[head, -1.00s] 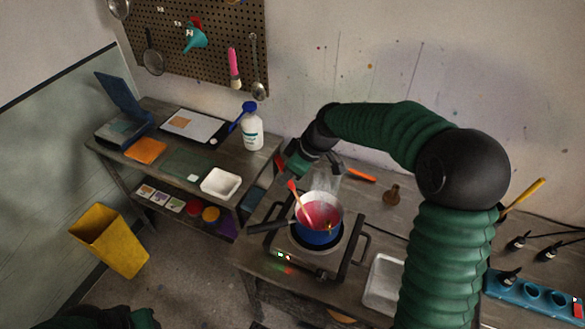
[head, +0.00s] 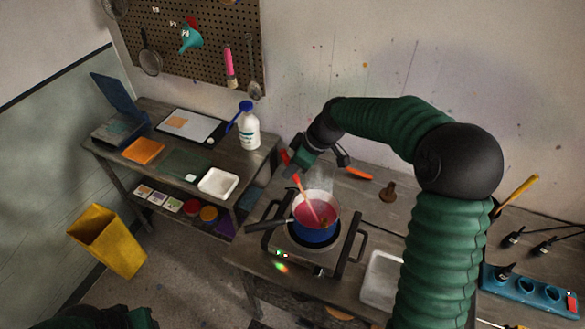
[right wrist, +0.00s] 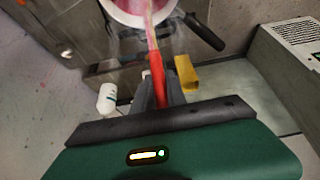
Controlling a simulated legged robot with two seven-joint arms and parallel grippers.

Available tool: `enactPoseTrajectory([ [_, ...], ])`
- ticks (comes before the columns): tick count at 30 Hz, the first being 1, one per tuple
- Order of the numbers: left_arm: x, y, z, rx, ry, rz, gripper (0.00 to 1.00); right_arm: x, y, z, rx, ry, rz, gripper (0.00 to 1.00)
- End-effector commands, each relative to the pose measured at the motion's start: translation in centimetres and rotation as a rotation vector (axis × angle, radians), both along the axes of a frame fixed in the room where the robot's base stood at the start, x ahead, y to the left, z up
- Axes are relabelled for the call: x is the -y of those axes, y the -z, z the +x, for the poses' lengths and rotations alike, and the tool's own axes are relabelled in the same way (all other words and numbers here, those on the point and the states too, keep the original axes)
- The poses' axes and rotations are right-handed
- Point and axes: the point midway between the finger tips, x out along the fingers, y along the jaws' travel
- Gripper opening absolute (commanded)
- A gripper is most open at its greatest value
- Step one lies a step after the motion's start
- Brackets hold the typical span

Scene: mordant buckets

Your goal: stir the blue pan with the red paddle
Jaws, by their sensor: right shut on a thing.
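The blue pan (head: 316,236) sits on a hotplate, with pinkish-red liquid inside and its dark handle pointing left. My right gripper (head: 298,168) is behind and above the pan, shut on the red paddle (head: 303,190). The paddle leans down into the pan, and its lower end is hidden in the liquid. In the right wrist view the paddle's red handle (right wrist: 157,72) lies between the fingers (right wrist: 160,92), and its paler shaft runs into the pan (right wrist: 128,12). My left gripper is not in view; only a bit of dark green arm shows at the bottom left.
The hotplate (head: 300,262) has side bars close around the pan. An orange-handled tool (head: 357,173) and a brown stopper-like object (head: 388,192) lie behind it. A white tray (head: 382,280) is to its right. A white bottle (head: 249,130) stands on the left table.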

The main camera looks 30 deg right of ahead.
Motion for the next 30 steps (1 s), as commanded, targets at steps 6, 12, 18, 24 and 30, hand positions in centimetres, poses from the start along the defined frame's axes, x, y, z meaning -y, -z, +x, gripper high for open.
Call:
enactPoseTrajectory([
  [6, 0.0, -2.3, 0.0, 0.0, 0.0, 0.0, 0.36, -0.6, -2.7, 0.7, 0.001, -0.002, -0.001, 0.0],
  [12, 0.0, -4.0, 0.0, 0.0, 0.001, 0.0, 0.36, -1.2, -4.7, 1.3, 0.0, -0.002, 0.0, 0.0],
  [18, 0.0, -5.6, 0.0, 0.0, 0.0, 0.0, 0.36, -1.9, -6.7, 2.0, 0.0, -0.001, 0.0, 0.0],
  [24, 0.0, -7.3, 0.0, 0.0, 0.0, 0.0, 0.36, -2.3, -8.7, 2.6, 0.0, -0.001, 0.0, 0.0],
  [30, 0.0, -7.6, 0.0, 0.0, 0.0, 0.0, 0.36, -2.6, -9.2, 2.9, 0.0, -0.001, -0.001, 0.0],
])
